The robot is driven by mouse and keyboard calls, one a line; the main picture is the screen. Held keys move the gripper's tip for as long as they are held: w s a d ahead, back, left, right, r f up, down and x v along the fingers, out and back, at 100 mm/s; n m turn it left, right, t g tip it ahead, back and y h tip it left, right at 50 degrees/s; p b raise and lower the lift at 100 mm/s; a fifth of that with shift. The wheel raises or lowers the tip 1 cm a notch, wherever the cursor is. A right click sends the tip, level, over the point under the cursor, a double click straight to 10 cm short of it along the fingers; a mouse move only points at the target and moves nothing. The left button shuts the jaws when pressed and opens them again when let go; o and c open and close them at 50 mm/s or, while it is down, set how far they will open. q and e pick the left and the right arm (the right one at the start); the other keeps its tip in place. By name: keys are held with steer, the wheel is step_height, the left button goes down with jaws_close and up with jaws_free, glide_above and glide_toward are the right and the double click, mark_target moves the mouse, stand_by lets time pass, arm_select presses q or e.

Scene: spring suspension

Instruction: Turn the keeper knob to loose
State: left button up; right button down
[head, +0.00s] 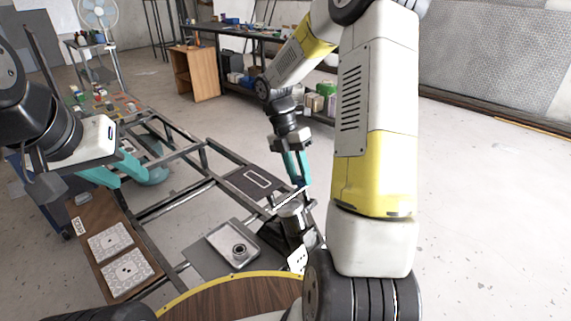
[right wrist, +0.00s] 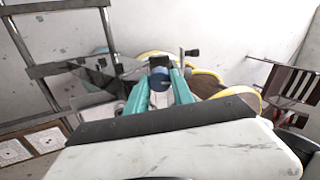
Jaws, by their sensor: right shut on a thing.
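The keeper knob looks to be a small blue round knob (right wrist: 159,78), seen between my right gripper's teal fingers in the right wrist view. It sits at the top of a dark and metal fixture (head: 291,219) on the frame in the head view. My right gripper (head: 299,179) points down over this fixture and is shut on the knob. The fingers hide part of the knob, and I cannot read its setting. My left gripper (head: 126,176) hangs at the left with its two teal fingers apart and empty, well away from the fixture.
A grey tray (head: 212,236) with a round metal part lies left of the fixture. A wooden board (head: 91,219) with two white patterned plates lies further left. Dark metal rails (head: 176,207) run between them. A round wooden surface with a yellow edge (head: 195,289) is in front.

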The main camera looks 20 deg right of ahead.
steer(key=shift+w+r+n, duration=0.1)
steer(key=shift+n, duration=0.3)
steer(key=c, duration=1.1)
jaws_free()
steer(key=v, duration=0.7)
steer(key=shift+r, duration=0.3)
steer(key=shift+a+r, duration=0.1)
steer(key=shift+a, duration=0.05)
